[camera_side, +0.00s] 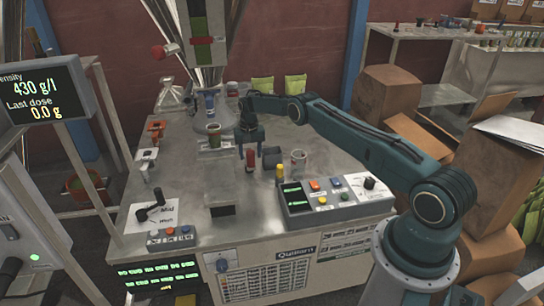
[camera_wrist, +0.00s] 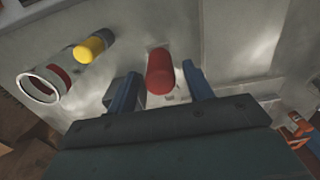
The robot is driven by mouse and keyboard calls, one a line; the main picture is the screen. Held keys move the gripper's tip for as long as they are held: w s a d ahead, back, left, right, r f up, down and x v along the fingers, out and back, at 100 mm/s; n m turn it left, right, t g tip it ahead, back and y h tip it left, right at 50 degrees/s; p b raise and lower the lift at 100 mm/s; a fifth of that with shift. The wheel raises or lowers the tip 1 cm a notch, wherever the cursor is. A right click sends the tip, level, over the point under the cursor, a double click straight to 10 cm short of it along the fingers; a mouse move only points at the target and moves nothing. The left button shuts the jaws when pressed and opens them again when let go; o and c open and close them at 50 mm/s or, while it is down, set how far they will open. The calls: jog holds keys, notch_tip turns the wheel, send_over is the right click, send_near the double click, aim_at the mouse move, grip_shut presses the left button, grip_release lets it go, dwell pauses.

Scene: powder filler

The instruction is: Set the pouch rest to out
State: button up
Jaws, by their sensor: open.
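A red upright knob (camera_side: 250,159) stands on the steel table top, near the middle of the side view. Nothing marks it as the pouch rest, and I cannot tell its set position. My gripper (camera_side: 251,147) points down just above it, with its fingers apart. In the wrist view the red knob (camera_wrist: 160,74) shows between the two blue fingertips, with a gap on each side. My gripper (camera_wrist: 162,80) is open and holds nothing. How deep the fingers reach beside the knob is hard to tell.
A yellow-topped post (camera_side: 280,173), a dark box (camera_side: 272,157) and a clear cup with a red band (camera_side: 299,162) stand close on the right. A button panel (camera_side: 335,198) lies in front.

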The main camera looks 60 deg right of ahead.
jog(key=shift+f, duration=0.85)
grip_shut()
